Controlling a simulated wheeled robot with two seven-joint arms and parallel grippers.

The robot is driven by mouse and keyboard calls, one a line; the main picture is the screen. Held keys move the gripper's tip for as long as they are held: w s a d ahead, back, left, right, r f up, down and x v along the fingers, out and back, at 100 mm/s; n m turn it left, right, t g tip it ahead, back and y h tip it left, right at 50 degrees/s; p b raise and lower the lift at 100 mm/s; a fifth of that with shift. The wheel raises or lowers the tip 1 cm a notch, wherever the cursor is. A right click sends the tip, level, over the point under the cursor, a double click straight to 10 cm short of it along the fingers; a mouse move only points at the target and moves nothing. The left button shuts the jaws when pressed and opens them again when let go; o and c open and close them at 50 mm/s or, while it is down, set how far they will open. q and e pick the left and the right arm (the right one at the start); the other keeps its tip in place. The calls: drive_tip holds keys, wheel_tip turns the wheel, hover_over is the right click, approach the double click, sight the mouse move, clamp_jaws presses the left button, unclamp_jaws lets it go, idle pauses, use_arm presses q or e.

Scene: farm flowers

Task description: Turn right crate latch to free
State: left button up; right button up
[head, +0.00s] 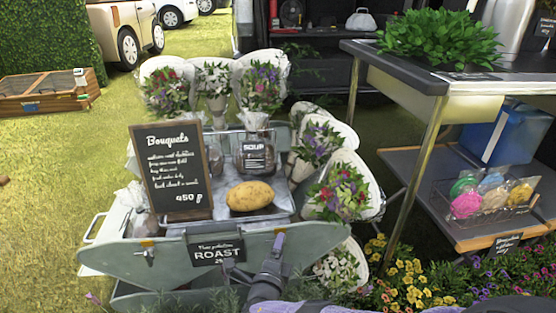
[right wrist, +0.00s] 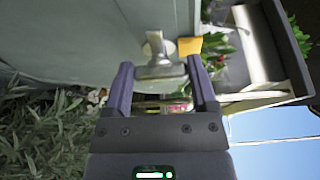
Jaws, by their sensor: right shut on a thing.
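The right crate latch (head: 279,240) is on the right part of the grey-green front panel of the crate (head: 180,262). In the right wrist view the metal latch (right wrist: 155,45) stands out from the panel with its wide end between my fingers. My right gripper (head: 274,264) comes up from below in the head view and is shut on this latch; it also shows in the right wrist view (right wrist: 160,72). The left latch (head: 148,250) is on the same panel. A black ROAST sign (head: 216,250) hangs between the latches. My left gripper is not in view.
A potato (head: 250,195), a Bouquets board (head: 172,172) and a SOUP bag (head: 254,150) stand on the display above the panel. Wrapped bouquets (head: 340,190) line its right side. Yellow flowers (head: 405,275) and a metal table (head: 430,90) are at the right.

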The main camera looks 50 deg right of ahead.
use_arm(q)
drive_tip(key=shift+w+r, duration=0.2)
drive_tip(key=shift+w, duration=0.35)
use_arm(e)
drive_tip(key=shift+n, duration=0.3)
drive_tip(key=o, duration=1.2)
drive_tip(key=shift+c, duration=0.2)
use_arm(q)
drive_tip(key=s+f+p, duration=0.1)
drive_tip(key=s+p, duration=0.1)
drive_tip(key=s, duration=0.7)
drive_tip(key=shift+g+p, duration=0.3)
drive_tip(key=shift+p, duration=0.05)
use_arm(e)
drive_tip(key=v, duration=1)
drive_tip(key=shift+f, duration=0.25)
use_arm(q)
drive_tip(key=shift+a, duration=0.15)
use_arm(e)
drive_tip(key=shift+s, duration=0.1)
